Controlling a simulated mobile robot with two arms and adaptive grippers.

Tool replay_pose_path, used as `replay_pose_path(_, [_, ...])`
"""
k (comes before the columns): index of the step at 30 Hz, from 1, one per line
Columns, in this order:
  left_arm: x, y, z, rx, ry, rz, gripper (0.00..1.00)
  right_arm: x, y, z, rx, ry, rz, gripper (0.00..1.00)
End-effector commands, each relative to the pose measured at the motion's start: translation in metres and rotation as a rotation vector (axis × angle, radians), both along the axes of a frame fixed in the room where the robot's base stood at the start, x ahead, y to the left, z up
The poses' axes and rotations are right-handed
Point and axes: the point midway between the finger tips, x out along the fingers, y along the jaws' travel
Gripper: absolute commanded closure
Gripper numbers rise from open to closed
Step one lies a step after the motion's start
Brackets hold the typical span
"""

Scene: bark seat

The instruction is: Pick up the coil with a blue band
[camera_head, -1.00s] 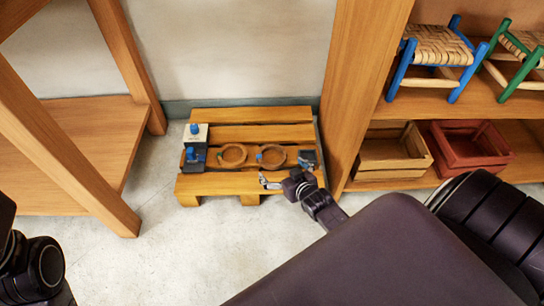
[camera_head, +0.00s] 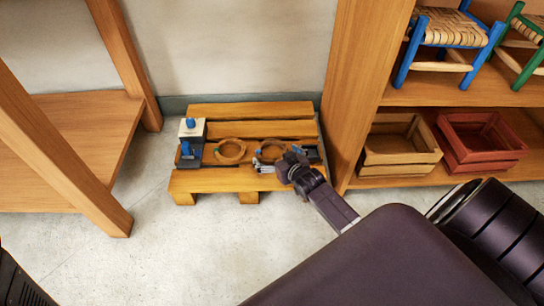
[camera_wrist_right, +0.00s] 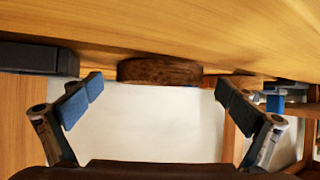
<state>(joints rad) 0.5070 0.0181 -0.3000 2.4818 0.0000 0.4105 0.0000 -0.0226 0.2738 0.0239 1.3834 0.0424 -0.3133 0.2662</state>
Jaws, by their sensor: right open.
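Two brown coils lie flat on a low wooden pallet (camera_head: 218,181) on the floor. The right coil (camera_head: 272,146) is the banded one; in the head view, my right gripper (camera_head: 264,168) is at its front edge and partly covers it. The plain left coil (camera_head: 230,151) lies beside it. In the right wrist view, the picture is upside down: a brown coil (camera_wrist_right: 160,71) sits ahead between the spread fingers of my right gripper (camera_wrist_right: 158,86), with a small trace of blue near its edge. The right gripper is open and empty. My left gripper is out of view.
A white block with a blue top (camera_head: 191,129) and a dark block with blue (camera_head: 187,152) stand at the pallet's left. A wooden shelf post (camera_head: 357,90) rises close on the right. Crates (camera_head: 397,150) and stools fill that shelf. Floor in front is clear.

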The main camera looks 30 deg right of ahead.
Motion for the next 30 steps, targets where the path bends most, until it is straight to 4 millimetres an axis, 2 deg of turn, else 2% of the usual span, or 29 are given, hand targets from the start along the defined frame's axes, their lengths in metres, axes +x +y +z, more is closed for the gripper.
replay_pose_path(10, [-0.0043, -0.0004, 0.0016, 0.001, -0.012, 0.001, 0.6, 0.0042, -0.0006, -0.0017, 0.0, 0.0, 0.0, 0.0])
replay_pose_path(22, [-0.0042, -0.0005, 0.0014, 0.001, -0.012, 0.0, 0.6, 0.0039, -0.0004, -0.0019, 0.0, 0.0, 0.0, 0.43])
replay_pose_path(30, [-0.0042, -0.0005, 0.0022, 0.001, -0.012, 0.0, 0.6, 0.004, -0.0003, -0.0007, 0.0, 0.0, 0.001, 0.43])
